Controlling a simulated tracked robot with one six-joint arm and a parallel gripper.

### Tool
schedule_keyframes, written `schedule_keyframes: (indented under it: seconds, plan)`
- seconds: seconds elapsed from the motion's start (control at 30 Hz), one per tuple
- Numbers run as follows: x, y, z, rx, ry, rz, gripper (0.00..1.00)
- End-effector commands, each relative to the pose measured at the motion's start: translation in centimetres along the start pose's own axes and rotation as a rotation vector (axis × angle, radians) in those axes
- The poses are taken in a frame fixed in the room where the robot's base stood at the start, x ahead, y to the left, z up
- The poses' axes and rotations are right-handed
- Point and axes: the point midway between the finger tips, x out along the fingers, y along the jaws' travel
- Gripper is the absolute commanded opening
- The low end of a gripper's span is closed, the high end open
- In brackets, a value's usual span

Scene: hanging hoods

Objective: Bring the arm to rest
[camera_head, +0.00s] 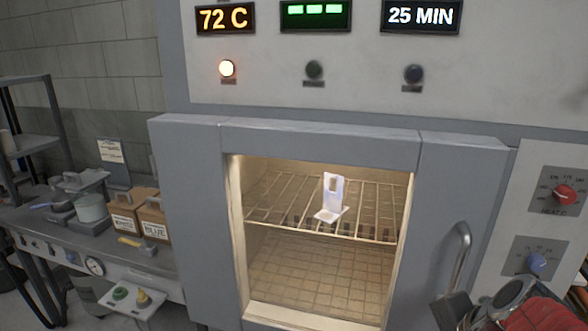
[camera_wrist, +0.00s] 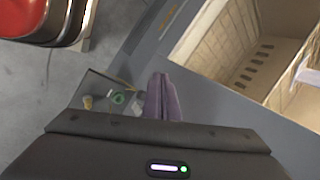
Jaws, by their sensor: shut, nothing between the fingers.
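My gripper (camera_wrist: 161,80) shows in the wrist view, its two purplish-grey fingers side by side, shut and empty. It hangs in front of the grey oven front, apart from the oven opening at the upper right. In the head view part of my arm enters at the lower right corner, in front of the panel and close to the door handle (camera_head: 461,254); my fingers cannot be made out there. A white bracket-like piece (camera_head: 333,190) stands on the wire rack (camera_head: 272,212) inside the lit oven, clear of my gripper.
The oven (camera_head: 180,200) fills the middle, with a red dial (camera_head: 565,194) and a blue dial (camera_head: 537,262) on its right panel. A bench (camera_head: 60,235) on the left holds cartons (camera_head: 152,219) and tools. A small button box (camera_head: 140,304) juts out at its front.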

Motion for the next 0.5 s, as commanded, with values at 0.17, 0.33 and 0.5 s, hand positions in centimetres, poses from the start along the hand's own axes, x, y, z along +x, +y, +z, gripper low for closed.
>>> schedule_keyframes:
  seconds: [0.17, 0.33, 0.5]
  plan:
    - [-1.1, -0.2, 3.7, -0.348, 0.011, 0.035, 0.0]
    - [-2.2, 0.0, 6.5, -0.672, 0.028, 0.067, 0.0]
    - [-3.5, 0.3, 8.6, -0.989, 0.058, 0.09, 0.0]
